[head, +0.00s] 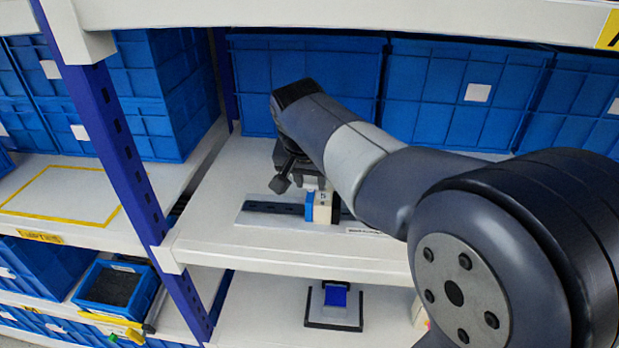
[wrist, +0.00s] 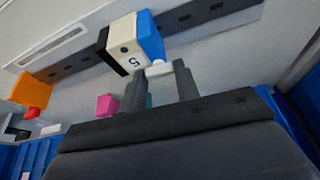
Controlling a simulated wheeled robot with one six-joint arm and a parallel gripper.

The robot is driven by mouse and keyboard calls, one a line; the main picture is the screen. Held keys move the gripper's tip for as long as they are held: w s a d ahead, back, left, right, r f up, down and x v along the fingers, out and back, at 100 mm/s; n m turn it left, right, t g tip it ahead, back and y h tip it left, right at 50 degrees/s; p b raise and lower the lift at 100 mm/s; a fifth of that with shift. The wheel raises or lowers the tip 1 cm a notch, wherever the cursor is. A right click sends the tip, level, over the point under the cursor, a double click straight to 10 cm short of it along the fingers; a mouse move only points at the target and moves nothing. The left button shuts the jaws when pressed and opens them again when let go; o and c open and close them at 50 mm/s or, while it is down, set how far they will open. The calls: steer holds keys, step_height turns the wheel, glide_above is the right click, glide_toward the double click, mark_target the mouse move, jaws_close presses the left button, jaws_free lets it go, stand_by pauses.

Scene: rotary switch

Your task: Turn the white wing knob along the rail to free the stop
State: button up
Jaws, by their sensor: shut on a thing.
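My gripper (head: 312,183) reaches down over the shelf. In the wrist view, its two dark fingers (wrist: 160,76) are shut on the small white wing knob (wrist: 158,69), of which only a part shows between the fingertips. The knob sits at the side of the stop (wrist: 124,43), a block with a cream face bearing a dark mark, a blue part and a black part. The stop (head: 322,211) stands on the dark slotted rail (head: 275,208), which also runs across the wrist view (wrist: 196,16). The knob cannot be made out in the head view.
An orange block (wrist: 33,89) is at the rail's left in the wrist view, with a pink block (wrist: 107,104) nearer. Blue bins (head: 465,95) line the back of the shelf. A blue upright (head: 117,140) stands left. A lower shelf holds a blue item on a dark-edged base (head: 335,307).

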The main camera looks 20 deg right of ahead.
steer(key=shift+n, duration=0.5)
steer(key=o, duration=1)
steer(key=v, duration=0.7)
steer(key=shift+s+d+r, duration=0.1)
steer(key=shift+s+r, duration=0.05)
steer(key=shift+r, duration=0.1)
steer(key=shift+f, duration=0.1)
